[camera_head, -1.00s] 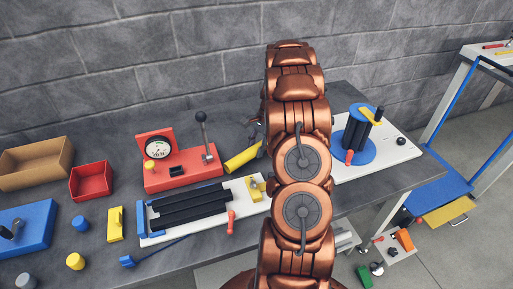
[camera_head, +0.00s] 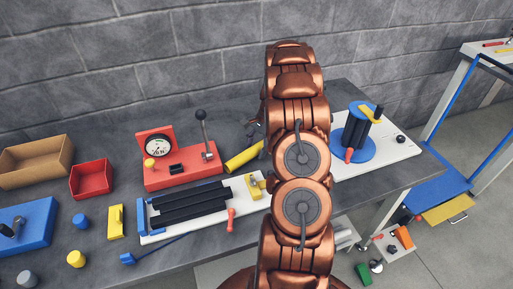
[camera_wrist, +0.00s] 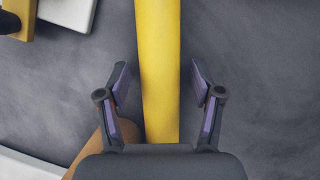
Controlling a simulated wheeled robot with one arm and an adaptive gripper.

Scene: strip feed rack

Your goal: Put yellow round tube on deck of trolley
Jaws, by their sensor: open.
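The yellow round tube (camera_head: 244,157) lies on the dark grey bench, right of the red gauge fixture, with its right end close to my arm. In the wrist view the tube (camera_wrist: 158,70) runs lengthwise between the two fingers of my gripper (camera_wrist: 159,88). The fingers are open, with a gap on each side of the tube. In the head view my arm mostly hides the gripper. The blue trolley (camera_head: 440,178) stands on the floor at the right, beyond the bench end, with its blue deck low between the frame rails.
The red gauge fixture (camera_head: 178,178) with a lever stands left of the tube. A white board (camera_head: 244,203) with black strips lies in front. A white plate (camera_head: 397,150) bears a blue reel (camera_head: 362,139) on the right. A yellow drawer (camera_head: 449,209) sticks out below the deck.

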